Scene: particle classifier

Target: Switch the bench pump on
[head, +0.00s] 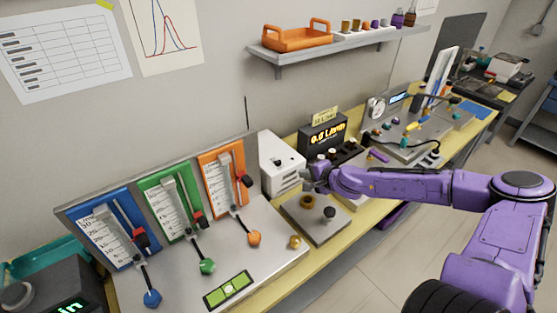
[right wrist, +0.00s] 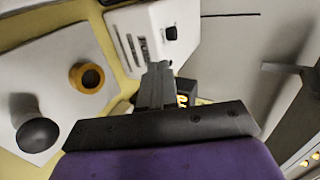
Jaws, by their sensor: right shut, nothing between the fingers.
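The bench pump appears to be the white box (head: 279,172) at the middle of the bench, with a small black switch (head: 278,161) on its upper face. My right gripper (head: 308,181) is at the box's right side, its fingers closed and empty. In the right wrist view the shut fingers (right wrist: 157,85) point at the white box (right wrist: 140,45), which has vent slots and the black switch (right wrist: 171,33). The fingertips overlap the box's lower edge in that view; whether they touch it I cannot tell. The switch's on or off position is too small to read. My left gripper is not in view.
A grey plate (head: 322,232) with a brass ring (head: 307,201) and a dark knob (head: 329,212) lies in front of the box. A panel of blue, green and orange gauges (head: 222,180) stands left. A dark display unit (head: 323,134) stands behind right.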

